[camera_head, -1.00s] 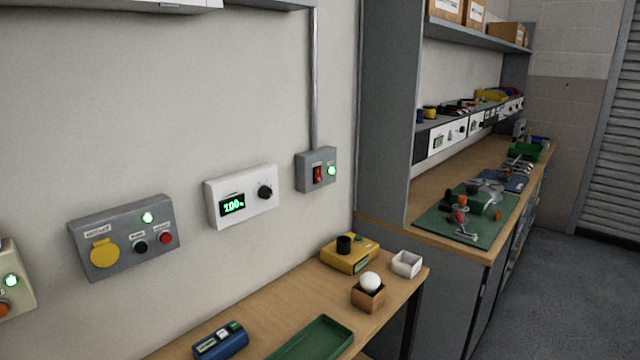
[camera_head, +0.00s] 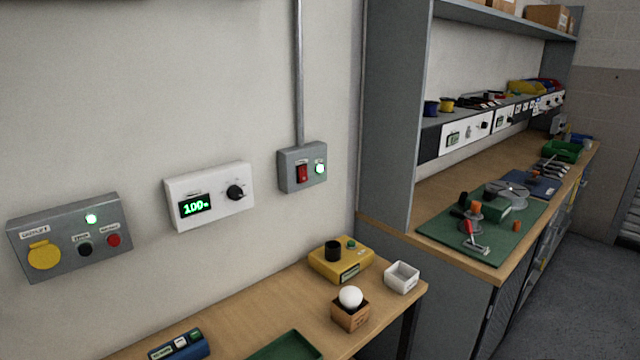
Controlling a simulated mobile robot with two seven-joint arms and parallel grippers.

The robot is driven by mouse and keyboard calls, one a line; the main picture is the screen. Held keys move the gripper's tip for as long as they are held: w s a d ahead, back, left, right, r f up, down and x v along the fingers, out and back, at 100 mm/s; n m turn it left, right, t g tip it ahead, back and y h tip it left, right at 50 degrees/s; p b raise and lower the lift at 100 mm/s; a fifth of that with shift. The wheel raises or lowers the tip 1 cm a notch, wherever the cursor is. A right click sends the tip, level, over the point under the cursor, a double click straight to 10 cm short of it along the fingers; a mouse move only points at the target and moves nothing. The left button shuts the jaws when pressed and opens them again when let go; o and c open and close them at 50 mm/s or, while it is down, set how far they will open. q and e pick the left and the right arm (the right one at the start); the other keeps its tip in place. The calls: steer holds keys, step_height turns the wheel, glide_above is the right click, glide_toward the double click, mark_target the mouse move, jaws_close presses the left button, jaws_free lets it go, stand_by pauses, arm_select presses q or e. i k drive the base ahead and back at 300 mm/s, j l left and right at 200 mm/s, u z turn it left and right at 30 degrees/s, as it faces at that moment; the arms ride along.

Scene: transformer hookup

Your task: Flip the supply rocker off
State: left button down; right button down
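The supply rocker (camera_head: 302,173) is a red switch on a small grey wall box (camera_head: 288,156). A green lamp (camera_head: 320,168) glows beside it on the right. A metal conduit (camera_head: 298,75) runs up the wall from the box. The rocker's tilt is too small to tell. Neither of my grippers shows in the head view.
Left of the box hang a white dial unit (camera_head: 210,195) reading 100 and a grey outlet box (camera_head: 70,235) with a lit green lamp. Below, the wooden bench (camera_head: 255,305) holds a yellow box (camera_head: 341,262), a white bulb (camera_head: 350,297) and a white tray (camera_head: 402,277). A grey cabinet side (camera_head: 392,110) stands to the right.

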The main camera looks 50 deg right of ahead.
mark_target(303, 172)
steer(key=k+l, duration=0.1)
steer(key=l, duration=0.3)
steer(key=k+l, duration=0.1)
steer(key=l, duration=0.35)
steer(key=k+l, duration=0.15)
steer(key=l, duration=0.25)
steer(key=k+l, duration=0.1)
steer(key=l, duration=0.35)
steer(key=u, duration=0.05)
